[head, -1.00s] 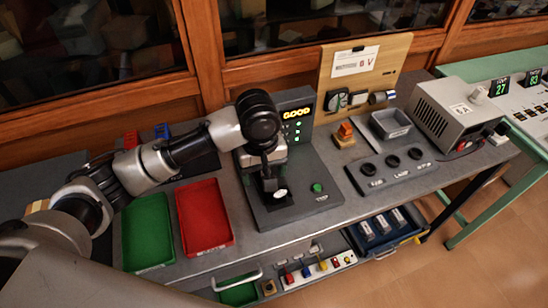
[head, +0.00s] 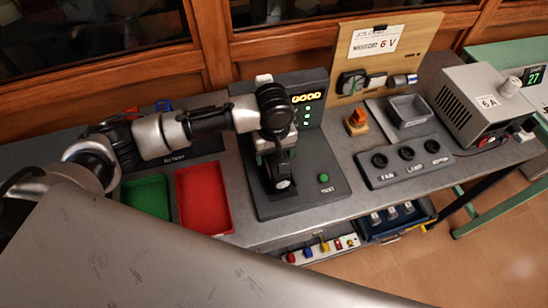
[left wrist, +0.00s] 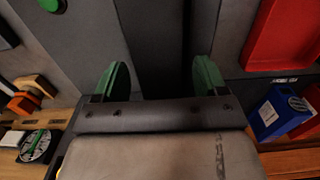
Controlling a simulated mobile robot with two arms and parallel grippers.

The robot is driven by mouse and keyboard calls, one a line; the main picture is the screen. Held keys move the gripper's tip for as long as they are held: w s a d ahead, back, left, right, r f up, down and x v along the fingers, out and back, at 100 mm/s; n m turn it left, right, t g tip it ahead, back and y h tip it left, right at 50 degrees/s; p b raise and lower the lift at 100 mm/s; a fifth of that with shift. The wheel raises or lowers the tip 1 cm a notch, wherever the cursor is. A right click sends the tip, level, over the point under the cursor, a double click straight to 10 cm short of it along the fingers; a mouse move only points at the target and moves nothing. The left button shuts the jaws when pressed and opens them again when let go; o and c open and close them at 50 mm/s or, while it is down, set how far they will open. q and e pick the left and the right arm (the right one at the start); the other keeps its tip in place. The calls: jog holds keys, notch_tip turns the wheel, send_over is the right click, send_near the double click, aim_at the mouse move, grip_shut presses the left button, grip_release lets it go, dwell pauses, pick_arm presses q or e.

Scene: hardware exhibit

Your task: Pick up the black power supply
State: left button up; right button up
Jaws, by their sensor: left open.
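The black power supply (head: 282,171), a dark block with a pale round spot, stands on the dark grey test stand (head: 318,170) with the lit display. My left gripper (head: 277,157) is above and around its upper part in the head view, and my wrist hides much of it. In the left wrist view my left gripper (left wrist: 160,78) has its two green-padded fingers spread wide. A dark shape (left wrist: 160,45) lies between them, probably the power supply. I cannot tell whether the fingers touch it. My right gripper is not in view.
A red tray (head: 205,200) and a green tray (head: 148,196) lie left of the stand. A blue box (left wrist: 270,115) stands near the red tray. Right of the stand are an orange switch (head: 356,122), a socket panel (head: 402,163), a grey bin (head: 408,110) and a bench supply (head: 480,105).

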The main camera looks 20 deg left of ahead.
pick_arm(q)
jog(key=shift+f, duration=1.25)
jog(key=shift+r, duration=0.1)
grip_shut()
